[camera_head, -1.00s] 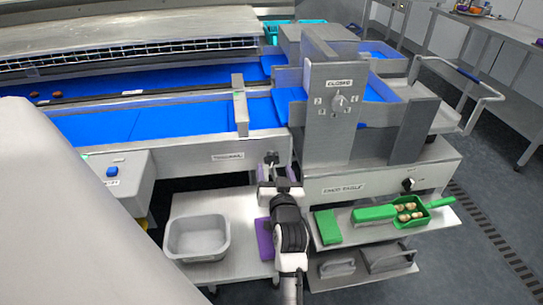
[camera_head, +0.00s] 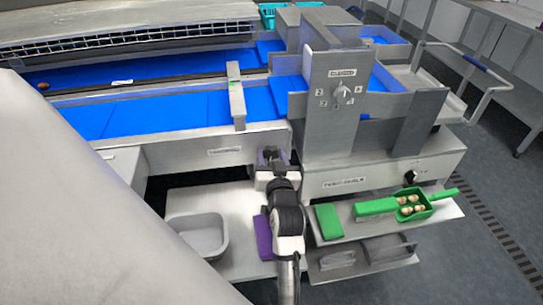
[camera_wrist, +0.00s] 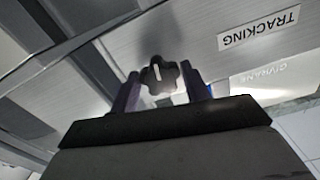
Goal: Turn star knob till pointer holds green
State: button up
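The star knob (camera_wrist: 163,75) is black with a white stripe on its face and sits on the metal panel beside a label reading TRACKING. My gripper (camera_wrist: 160,88) is open, with one dark purple finger on each side of the knob. Gaps show between the knob and both fingers, so it is not gripped. In the head view my gripper (camera_head: 272,158) is at the front of the conveyor frame and hides the knob.
A grey panel with a numbered dial (camera_head: 342,95) stands to the right, with a black knob (camera_head: 410,176) lower down. A grey bin (camera_head: 201,236) and a purple cloth (camera_head: 263,236) lie on the lower shelf. A green tray (camera_head: 414,208) holds small brown items.

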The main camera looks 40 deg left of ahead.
jog(key=c, duration=0.5)
jog(key=shift+r+m+p, duration=0.2)
jog(key=shift+m+p, duration=0.55)
jog(key=shift+m, duration=0.25)
jog(key=shift+c, duration=0.2)
jog(key=shift+f+m+p, duration=0.15)
jog(key=shift+m+p, duration=0.25)
jog(key=shift+m, duration=0.6)
jog(key=o, duration=1)
jog(key=shift+c, duration=0.2)
